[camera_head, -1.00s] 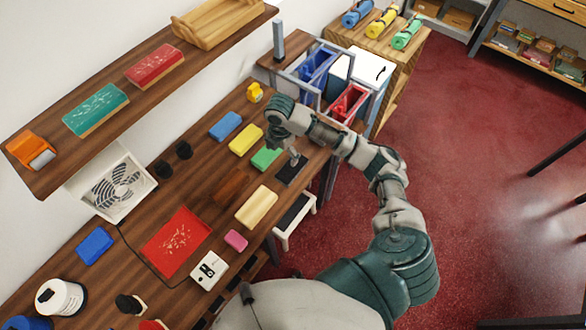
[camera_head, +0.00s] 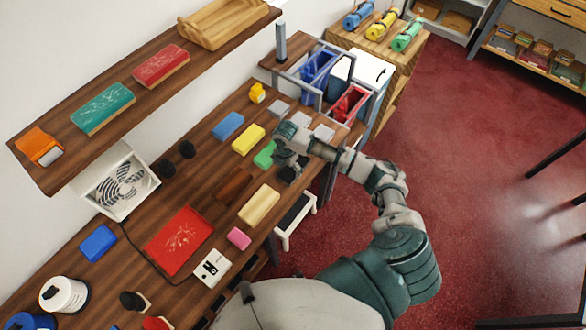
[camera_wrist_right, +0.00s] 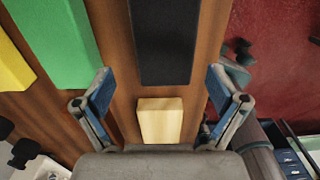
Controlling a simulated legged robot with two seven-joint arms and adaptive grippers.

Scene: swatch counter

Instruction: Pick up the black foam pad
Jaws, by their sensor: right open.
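The black foam pad (camera_wrist_right: 165,42) lies flat on the wooden counter, ahead of my right gripper in the right wrist view. In the head view its dark surface (camera_head: 287,175) is mostly hidden under that gripper. My right gripper (camera_wrist_right: 159,76) is open and empty. Its two blue-padded fingers are spread wider than the pad, one toward each side of the pad's near end. In the head view the right gripper (camera_head: 291,164) hangs over the pad. I cannot tell the exact height. My left gripper is not in view.
A green block (camera_wrist_right: 58,40) lies left of the pad, with a yellow block (camera_wrist_right: 12,62) beyond. A small pale block (camera_wrist_right: 160,120) sits between the finger bases in the wrist view. A brown block (camera_head: 234,187) and cream block (camera_head: 259,204) lie nearby. The counter edge and red floor are right.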

